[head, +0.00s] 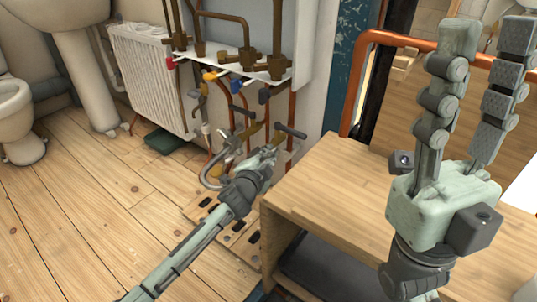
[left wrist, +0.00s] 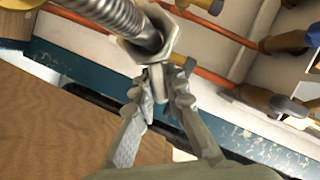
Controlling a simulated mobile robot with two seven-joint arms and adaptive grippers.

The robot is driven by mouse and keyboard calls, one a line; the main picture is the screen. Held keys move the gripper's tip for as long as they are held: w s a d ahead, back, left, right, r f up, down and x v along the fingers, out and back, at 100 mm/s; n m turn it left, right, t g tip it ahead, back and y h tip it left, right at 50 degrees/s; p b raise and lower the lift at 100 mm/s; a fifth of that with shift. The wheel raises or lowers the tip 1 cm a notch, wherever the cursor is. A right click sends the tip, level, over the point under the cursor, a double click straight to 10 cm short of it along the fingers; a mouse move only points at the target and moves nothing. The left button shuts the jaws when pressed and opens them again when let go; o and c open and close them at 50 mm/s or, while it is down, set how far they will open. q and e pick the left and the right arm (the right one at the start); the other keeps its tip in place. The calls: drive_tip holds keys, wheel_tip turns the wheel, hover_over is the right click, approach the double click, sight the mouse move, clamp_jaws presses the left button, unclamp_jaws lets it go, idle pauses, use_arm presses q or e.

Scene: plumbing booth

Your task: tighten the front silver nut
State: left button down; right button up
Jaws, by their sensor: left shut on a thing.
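The silver nut (left wrist: 160,42) is a hex nut at the end of a silver braided hose (left wrist: 118,14) in the left wrist view. In the head view the curved silver hose (head: 207,172) shows just left of my left gripper (head: 270,152); the nut is too small to make out there. The exact contact is partly hidden. My right gripper (head: 489,38) is open and empty, raised at the right, far from the nut.
A white manifold shelf (head: 235,65) with brass fittings and valves stands behind my left gripper. A wooden bench (head: 325,175) and a copper rail (head: 410,41) lie to its right. A perforated wooden board (head: 240,238) is on the floor below. A radiator (head: 150,75) stands left.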

use_arm(q)
drive_tip(key=shift+s+d+f+b, duration=0.1)
drive_tip(key=shift+f+b, duration=0.3)
drive_tip(key=shift+b, duration=0.25)
drive_tip(key=shift+m+t+b, duration=0.3)
drive_tip(key=shift+m, duration=0.2)
drive_tip(key=shift+r, duration=0.15)
drive_tip(key=c, duration=1.5)
unclamp_jaws()
drive_tip(key=shift+c, duration=0.2)
